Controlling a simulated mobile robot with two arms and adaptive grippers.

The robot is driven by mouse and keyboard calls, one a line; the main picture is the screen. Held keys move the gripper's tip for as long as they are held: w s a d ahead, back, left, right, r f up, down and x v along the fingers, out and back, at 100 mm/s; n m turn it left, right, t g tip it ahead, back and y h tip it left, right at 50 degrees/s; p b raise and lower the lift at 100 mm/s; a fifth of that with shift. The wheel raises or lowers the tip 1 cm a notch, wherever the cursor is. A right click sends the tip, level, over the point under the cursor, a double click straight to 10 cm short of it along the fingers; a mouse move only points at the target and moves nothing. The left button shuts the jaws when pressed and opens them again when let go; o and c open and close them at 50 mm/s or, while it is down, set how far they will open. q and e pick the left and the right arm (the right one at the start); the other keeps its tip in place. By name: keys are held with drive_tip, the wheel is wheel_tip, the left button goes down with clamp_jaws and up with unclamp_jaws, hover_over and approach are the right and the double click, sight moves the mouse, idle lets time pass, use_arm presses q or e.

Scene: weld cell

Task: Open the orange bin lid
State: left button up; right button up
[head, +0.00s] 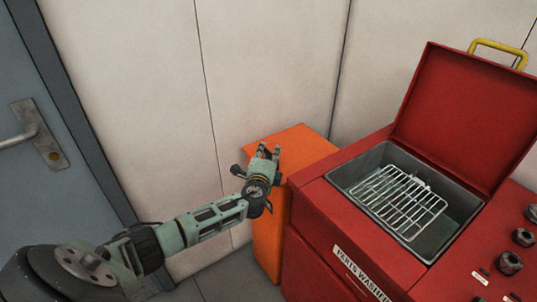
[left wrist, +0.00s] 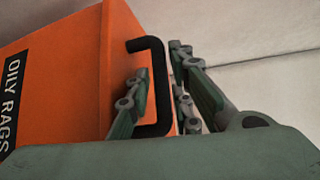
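The orange bin (head: 267,240) stands between the wall and the red parts washer, and its lid (head: 303,148) looks shut. In the left wrist view the bin (left wrist: 75,50) carries a black label reading OILY RAGS (left wrist: 10,95). A black bracket-shaped handle (left wrist: 164,85) sticks out from its orange face. My left gripper (head: 269,152) is at the near left edge of the bin's top. In the left wrist view its fingers (left wrist: 160,62) are apart, one on each side of the handle bar. I cannot tell whether either touches it. My right gripper is not in view.
The red parts washer (head: 330,235) stands close on the bin's right, with its lid (head: 455,110) raised and a wire rack (head: 400,200) in its basin. A pale panel wall (head: 270,60) is behind the bin. A grey door (head: 50,200) is at the left.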

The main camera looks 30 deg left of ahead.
use_arm(q)
drive_tip(key=shift+c, duration=0.6)
drive_tip(key=c, duration=0.3)
clamp_jaws()
